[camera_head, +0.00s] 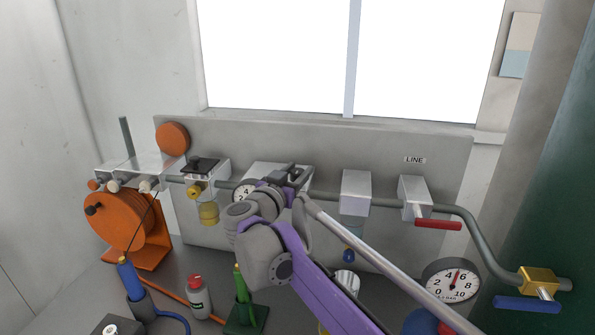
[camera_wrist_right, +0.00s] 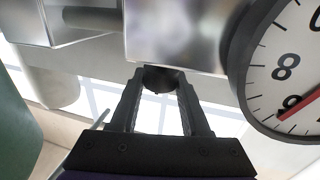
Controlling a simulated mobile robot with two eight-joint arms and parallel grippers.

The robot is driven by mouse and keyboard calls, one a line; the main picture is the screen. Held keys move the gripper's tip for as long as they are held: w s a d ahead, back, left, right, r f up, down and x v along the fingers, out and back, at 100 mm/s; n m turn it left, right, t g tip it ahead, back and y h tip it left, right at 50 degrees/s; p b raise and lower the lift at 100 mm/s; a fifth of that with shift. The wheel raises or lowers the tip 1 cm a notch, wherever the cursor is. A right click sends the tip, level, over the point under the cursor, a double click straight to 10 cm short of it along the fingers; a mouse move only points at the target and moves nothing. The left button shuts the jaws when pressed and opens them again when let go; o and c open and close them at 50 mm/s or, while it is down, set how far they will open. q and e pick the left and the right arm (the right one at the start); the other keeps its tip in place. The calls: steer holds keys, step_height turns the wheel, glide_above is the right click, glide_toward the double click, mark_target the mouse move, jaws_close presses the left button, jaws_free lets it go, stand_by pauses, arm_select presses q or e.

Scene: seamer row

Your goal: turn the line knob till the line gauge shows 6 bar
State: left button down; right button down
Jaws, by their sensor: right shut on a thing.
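The knob (camera_wrist_right: 163,78) is a dark round piece under a pale metal block (camera_wrist_right: 175,35) in the right wrist view. My right gripper (camera_wrist_right: 161,90) is shut on it, one finger on each side. In the head view the right gripper (camera_head: 293,175) is at the pale regulator block (camera_head: 262,172) on the pipe, and the knob is hidden. The small gauge (camera_head: 243,191) beside the block is partly covered by my arm. In the wrist view the gauge (camera_wrist_right: 286,70) appears upside down and cut off, its red needle lying at the 6. My left gripper is out of view.
A larger gauge (camera_head: 452,280) stands at the lower right, its needle between 4 and 6. A red-handled valve (camera_head: 437,223) hangs under the LINE label (camera_head: 415,160). A blue-handled valve (camera_head: 527,303) is farther right. A spray bottle (camera_head: 197,297) stands below.

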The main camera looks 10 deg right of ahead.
steer(key=shift+c, duration=1.9)
jaws_free()
steer(key=v, duration=1)
steer(key=shift+s+a+b, duration=0.2)
steer(key=shift+s+b, duration=0.15)
steer(key=shift+r, duration=0.1)
